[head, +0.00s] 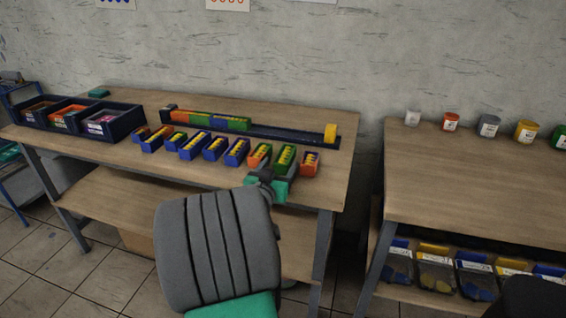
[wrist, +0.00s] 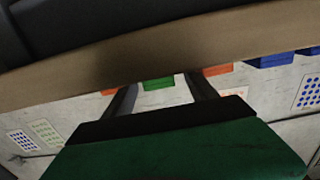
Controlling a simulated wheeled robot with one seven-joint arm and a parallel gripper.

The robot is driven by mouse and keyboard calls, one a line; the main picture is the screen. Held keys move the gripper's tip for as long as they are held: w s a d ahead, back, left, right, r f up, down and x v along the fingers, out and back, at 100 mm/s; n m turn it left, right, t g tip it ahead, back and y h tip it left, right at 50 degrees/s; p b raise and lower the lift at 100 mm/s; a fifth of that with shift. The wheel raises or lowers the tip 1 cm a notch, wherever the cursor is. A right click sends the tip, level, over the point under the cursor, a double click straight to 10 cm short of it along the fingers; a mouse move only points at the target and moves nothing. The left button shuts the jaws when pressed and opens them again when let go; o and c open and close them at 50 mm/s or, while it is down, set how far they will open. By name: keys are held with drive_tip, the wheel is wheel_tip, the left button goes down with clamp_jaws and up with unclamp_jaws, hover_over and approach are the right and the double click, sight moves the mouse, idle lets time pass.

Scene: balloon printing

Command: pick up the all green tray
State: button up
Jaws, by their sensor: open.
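The all green tray (head: 284,157), with yellow contents, stands near the right end of a row of small trays on the table. An orange-and-blue tray (head: 310,163) is on its right and an orange-and-green tray (head: 259,155) on its left. My gripper (head: 268,181) is at the table's front edge, just in front of the green tray. In the wrist view, which looks upside down, the gripper's two dark fingers (wrist: 160,82) are apart. The green tray (wrist: 158,84) shows between them, and I cannot tell how far beyond the fingertips it is.
Behind the row lies a long dark rail (head: 280,133) with several coloured trays and a yellow block (head: 330,133) at its right end. Dark bins (head: 122,126) stand at the left. Neighbouring trays sit close on both sides. A second table (head: 470,185) is at the right.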

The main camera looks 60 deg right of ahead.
sight(284, 155)
drive_tip(key=d, duration=0.3)
drive_tip(key=w+d, duration=0.1)
drive_tip(key=d, duration=0.2)
drive_tip(key=shift+w+f, duration=0.1)
drive_tip(key=shift+f, duration=0.05)
clamp_jaws()
idle(0.4)
